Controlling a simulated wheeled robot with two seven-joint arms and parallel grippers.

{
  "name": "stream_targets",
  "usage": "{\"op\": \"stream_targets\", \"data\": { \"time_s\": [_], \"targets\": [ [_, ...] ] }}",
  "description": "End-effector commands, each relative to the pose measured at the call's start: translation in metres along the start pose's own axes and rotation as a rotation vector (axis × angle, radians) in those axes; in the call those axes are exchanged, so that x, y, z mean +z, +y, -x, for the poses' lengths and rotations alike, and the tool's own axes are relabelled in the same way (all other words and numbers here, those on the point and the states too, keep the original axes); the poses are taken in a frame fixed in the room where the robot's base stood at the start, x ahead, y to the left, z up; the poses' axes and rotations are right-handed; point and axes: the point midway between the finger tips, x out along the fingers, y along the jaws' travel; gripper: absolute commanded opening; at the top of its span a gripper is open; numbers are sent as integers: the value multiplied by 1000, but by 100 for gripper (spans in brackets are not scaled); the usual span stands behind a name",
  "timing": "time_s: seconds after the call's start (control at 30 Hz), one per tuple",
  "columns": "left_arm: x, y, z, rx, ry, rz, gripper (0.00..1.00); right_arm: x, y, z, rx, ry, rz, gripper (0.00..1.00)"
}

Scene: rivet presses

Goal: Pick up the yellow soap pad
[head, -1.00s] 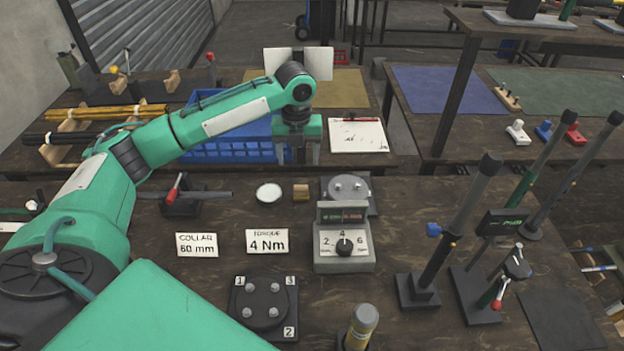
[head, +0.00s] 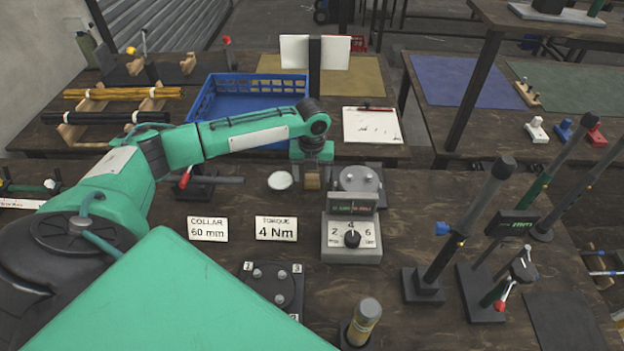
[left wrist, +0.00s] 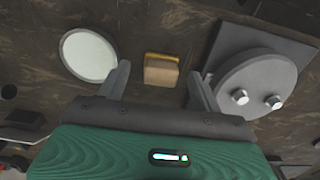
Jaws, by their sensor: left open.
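The soap pad (head: 312,182) is a small tan block on the dark wooden bench. In the left wrist view the pad (left wrist: 162,72) shows a yellow strip along its far edge. My left gripper (head: 312,176) is open above the pad, pointing down. In the left wrist view the fingers of my gripper (left wrist: 160,78) stand one on each side of the pad, with gaps to both. The fingers partly frame the pad in the head view. My right gripper is not in view.
A white round dish (head: 280,181) lies just left of the pad, and a grey disc fixture with pegs (head: 359,180) just right. A torque dial box (head: 351,240) stands in front. A blue crate (head: 222,100) is behind.

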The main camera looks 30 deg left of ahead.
Motion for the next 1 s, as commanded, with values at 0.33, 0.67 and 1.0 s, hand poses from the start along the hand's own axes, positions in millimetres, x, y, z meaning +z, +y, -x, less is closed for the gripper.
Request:
{"op": "stream_targets", "data": {
  "time_s": [0.33,0.67,1.0],
  "targets": [
    [0,0,-16,0,-1,-1,66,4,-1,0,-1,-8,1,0],
    [0,0,-16,0,0,-1,18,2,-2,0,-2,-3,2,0],
    [0,-1,-12,-1,-1,-1,18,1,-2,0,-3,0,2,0]
  ]
}}
